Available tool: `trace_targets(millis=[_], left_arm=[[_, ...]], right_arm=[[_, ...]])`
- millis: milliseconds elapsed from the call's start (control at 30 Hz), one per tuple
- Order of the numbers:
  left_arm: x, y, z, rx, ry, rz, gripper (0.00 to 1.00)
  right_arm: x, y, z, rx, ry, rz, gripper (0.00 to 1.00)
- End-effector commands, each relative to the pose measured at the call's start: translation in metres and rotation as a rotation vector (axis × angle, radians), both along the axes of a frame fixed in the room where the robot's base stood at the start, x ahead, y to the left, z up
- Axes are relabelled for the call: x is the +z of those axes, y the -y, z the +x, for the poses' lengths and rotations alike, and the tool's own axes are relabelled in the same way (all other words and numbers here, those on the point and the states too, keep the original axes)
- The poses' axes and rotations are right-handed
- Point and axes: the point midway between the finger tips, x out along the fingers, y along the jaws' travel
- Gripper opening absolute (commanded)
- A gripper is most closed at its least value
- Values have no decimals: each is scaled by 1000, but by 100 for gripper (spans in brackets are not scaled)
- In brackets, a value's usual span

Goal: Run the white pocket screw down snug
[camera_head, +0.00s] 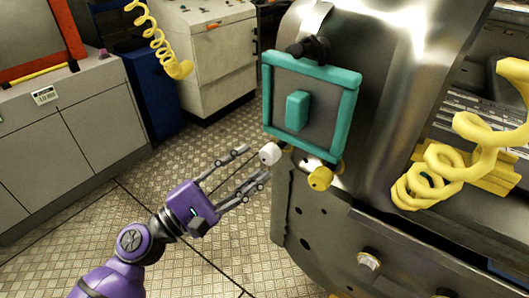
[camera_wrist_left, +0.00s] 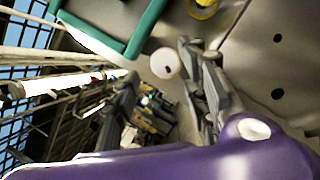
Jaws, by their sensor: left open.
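The white pocket screw (camera_head: 270,153) shows as a round white knob at the lower left of a teal-framed panel (camera_head: 268,100) on the metal body. It also shows in the left wrist view (camera_wrist_left: 166,63), just beyond the fingertips. My left gripper (camera_head: 256,163) is open and empty, with its fingers pointing at the white screw. The fingertips look close to the screw, but I cannot tell whether they touch it. In the left wrist view, the two fingers (camera_wrist_left: 158,65) stand on either side of the screw's line. My right gripper is not in view.
A yellow knob (camera_head: 320,178) sits right of the white screw, under the panel. A black knob (camera_head: 312,46) is at the panel's top. A yellow coiled hose (camera_head: 430,178) lies on the right. Grey cabinets (camera_head: 70,135) stand at left, with open floor (camera_head: 200,262) between.

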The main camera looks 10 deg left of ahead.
Motion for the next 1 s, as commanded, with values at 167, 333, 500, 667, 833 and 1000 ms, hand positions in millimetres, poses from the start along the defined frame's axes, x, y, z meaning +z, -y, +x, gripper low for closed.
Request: trace_targets(millis=[167,333,500,667,833,1000], left_arm=[[-9,-22,-26,3,-1,-3,41],[-13,-33,-39,1,2,0,41],[-13,-35,-42,1,3,-2,41],[-13,-35,-42,0,3,-1,41],[-13,-35,-42,0,3,-1,41],[-16,-37,-39,31,38,63,41]], right_arm=[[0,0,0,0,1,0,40],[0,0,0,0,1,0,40],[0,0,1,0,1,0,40],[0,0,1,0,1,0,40],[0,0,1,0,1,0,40],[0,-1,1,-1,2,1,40]])
